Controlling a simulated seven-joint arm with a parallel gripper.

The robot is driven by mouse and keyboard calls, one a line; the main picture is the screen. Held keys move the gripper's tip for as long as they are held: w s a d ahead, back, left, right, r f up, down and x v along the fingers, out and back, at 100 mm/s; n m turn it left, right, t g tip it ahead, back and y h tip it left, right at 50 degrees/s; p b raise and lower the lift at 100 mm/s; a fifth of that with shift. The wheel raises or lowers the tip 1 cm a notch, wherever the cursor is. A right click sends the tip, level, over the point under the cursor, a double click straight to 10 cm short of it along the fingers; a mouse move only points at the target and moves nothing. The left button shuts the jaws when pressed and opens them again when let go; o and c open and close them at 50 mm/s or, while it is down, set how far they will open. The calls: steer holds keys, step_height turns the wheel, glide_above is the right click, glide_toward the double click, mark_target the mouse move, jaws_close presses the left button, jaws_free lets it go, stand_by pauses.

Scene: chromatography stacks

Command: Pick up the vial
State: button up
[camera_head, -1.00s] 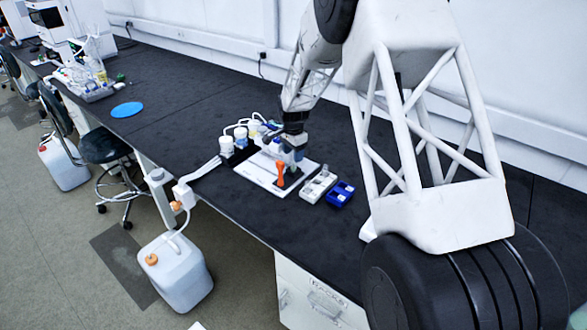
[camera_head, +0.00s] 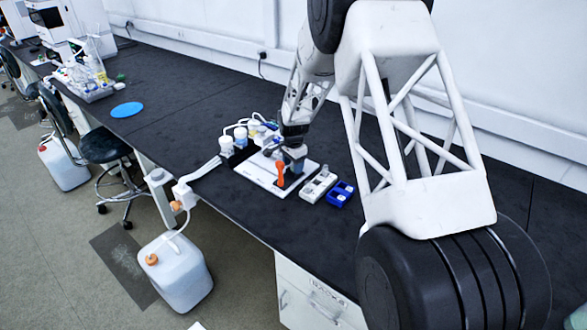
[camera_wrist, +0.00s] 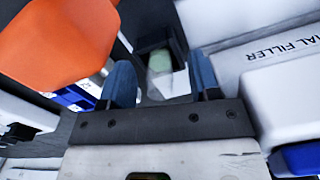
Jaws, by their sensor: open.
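In the wrist view, a small clear vial with a pale green top (camera_wrist: 160,62) shows in a dark holder, seen between my fingertips. My gripper (camera_wrist: 162,74) has its two blue fingers apart, one on each side of the vial in the picture. I cannot tell whether either finger touches it. In the head view, my gripper (camera_head: 293,161) is low over the white vial filler base (camera_head: 258,176), just behind its orange lever (camera_head: 281,173). The vial cannot be made out there.
The orange lever (camera_wrist: 60,40) looms close at the left of the wrist view. A grey rack (camera_head: 317,187) and a blue rack (camera_head: 340,194) stand right of the filler. White-capped bottles (camera_head: 240,135) stand behind it at left.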

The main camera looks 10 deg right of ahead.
steer(key=shift+c, duration=0.2)
jaws_close()
steer(key=shift+r, duration=0.1)
steer(key=shift+r, duration=0.8)
step_height(320, 180, up, 2)
steer(key=s+d+r, duration=0.1)
steer(key=s, duration=1.5)
steer(key=shift+d, duration=0.2)
steer(key=shift+r, duration=0.1)
steer(key=w+d, duration=0.6)
steer(key=w, duration=0.3)
steer(key=shift+w+d+r, duration=0.2)
steer(key=shift+w+r, duration=0.15)
